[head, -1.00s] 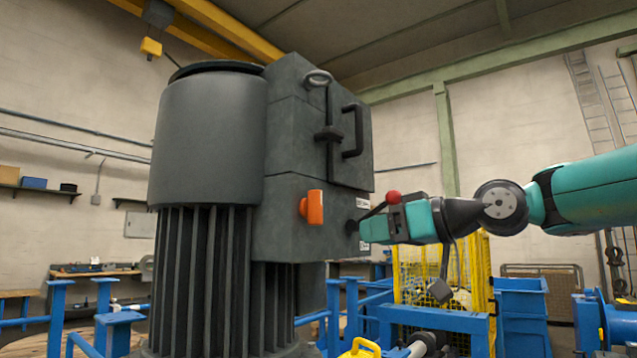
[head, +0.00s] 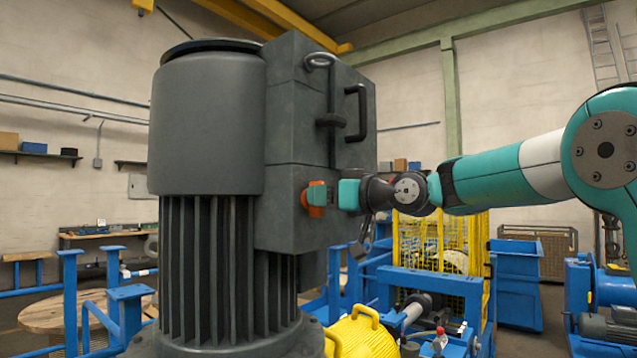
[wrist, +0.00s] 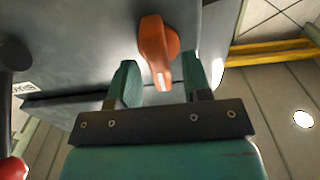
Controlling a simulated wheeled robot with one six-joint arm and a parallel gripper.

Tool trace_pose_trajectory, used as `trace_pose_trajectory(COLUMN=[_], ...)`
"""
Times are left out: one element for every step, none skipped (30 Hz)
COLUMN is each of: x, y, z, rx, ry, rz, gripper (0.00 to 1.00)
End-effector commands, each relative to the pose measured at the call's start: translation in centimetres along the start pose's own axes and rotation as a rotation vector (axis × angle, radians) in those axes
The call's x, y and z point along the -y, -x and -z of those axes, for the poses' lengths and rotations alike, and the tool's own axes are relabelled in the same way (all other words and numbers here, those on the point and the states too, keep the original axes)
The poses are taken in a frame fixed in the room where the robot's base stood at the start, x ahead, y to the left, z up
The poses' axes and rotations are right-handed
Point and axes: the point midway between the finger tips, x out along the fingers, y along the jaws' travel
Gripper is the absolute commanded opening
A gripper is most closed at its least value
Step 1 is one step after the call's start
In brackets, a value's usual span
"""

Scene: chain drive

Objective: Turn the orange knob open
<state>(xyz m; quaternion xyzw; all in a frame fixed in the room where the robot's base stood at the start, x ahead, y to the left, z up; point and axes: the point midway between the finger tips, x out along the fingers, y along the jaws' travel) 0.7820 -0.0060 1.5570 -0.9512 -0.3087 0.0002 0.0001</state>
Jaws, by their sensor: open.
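The orange knob (head: 316,197) sits on the grey box on the side of the large motor. In the wrist view the knob (wrist: 157,50) has a white mark at its near end and lies between and just beyond the teal fingertips. My gripper (wrist: 160,82) is open, with one finger on each side of the knob's near end. In the head view my gripper (head: 334,194) is right at the knob and hides part of it. I cannot tell whether a finger touches it.
A black lever with a red ball end (wrist: 12,170) is at the left in the wrist view. A black handle (head: 357,113) and a metal ring (head: 320,61) stand out from the box above the knob. Yellow fencing (head: 425,240) and blue frames are below and behind my arm.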

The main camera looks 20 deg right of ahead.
Motion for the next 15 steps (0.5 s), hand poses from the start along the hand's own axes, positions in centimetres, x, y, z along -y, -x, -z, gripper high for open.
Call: trace_pose_trajectory(x=[0.1, 0.1, 0.0, 0.0, 0.0, 0.0, 0.0, 0.0, 0.0, 0.0, 0.0, 0.0, 0.0, 0.0, 0.0], y=[-0.7, -1.0, -1.3, -1.4, -1.6, -1.8, -1.8, -1.9, -1.9, -1.9, -1.9, -1.9, -1.9, -1.9, -1.9], z=[0.3, 0.3, 0.2, 0.2, 0.1, 0.1, 0.0, 0.0, 0.0, -0.1, -0.1, -0.1, -0.1, -0.1, -0.1], rx=[0.000, 0.000, 0.000, 0.000, 0.000, 0.000, 0.000, 0.000, 0.000, 0.000, 0.000, 0.000, 0.000, 0.000, 0.000], ry=[-0.001, -0.001, 0.000, 0.001, 0.001, 0.001, 0.000, 0.000, 0.000, 0.000, 0.001, 0.001, 0.001, 0.001, 0.000], rz=[0.003, 0.003, 0.002, 0.001, 0.000, 0.000, 0.000, 0.000, 0.000, 0.000, 0.000, 0.000, 0.000, 0.000, 0.000], gripper=[0.45, 0.45, 0.45, 0.45, 0.45, 0.45, 0.45, 0.45, 0.45, 0.45, 0.45, 0.45, 0.45, 0.45, 0.42])
